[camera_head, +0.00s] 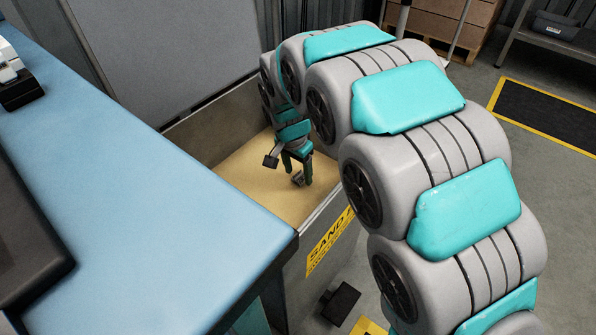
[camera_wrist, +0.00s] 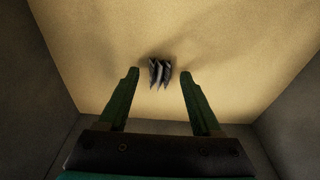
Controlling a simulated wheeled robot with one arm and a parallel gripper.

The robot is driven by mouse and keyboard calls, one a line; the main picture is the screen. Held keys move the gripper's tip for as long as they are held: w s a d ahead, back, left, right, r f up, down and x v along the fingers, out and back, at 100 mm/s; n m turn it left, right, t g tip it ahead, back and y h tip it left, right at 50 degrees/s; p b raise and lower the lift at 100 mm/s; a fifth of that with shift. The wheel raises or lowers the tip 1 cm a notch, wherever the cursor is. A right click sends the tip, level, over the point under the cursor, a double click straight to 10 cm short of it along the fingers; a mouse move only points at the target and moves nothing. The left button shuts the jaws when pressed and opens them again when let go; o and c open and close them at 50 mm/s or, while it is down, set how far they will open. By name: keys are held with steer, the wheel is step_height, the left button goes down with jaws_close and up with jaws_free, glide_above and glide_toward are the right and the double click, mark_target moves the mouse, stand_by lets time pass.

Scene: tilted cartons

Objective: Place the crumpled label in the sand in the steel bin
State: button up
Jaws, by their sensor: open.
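The crumpled label (camera_wrist: 160,73) is a small grey, folded piece lying on the sand (camera_wrist: 95,50) inside the sand box. In the head view the label (camera_head: 298,179) shows close to my gripper (camera_head: 297,180), partly hidden by a finger. In the wrist view my gripper (camera_wrist: 160,75) is open, with its two green fingers to the left and right of the label. The label is apart from both fingers and lies between or just beyond the tips. I cannot tell the exact height of the tips above the sand. No steel bin can be made out for sure.
The sand box wall (camera_head: 318,222) carries a yellow sand sign (camera_head: 331,243) and encloses my gripper. A blue-topped bench (camera_head: 150,170) stands close on the left. A grey panel (camera_head: 165,50) rises behind the box. A pallet with cartons (camera_head: 440,22) and a shelf (camera_head: 550,35) are at the back.

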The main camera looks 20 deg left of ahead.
mark_target(294, 186)
step_height(294, 186, up, 12)
steer(key=s, duration=0.1)
steer(key=shift+s+a+f+b, duration=0.15)
steer(key=shift+s+a+b, duration=0.1)
steer(key=shift+s+b, duration=0.1)
stand_by(1.1)
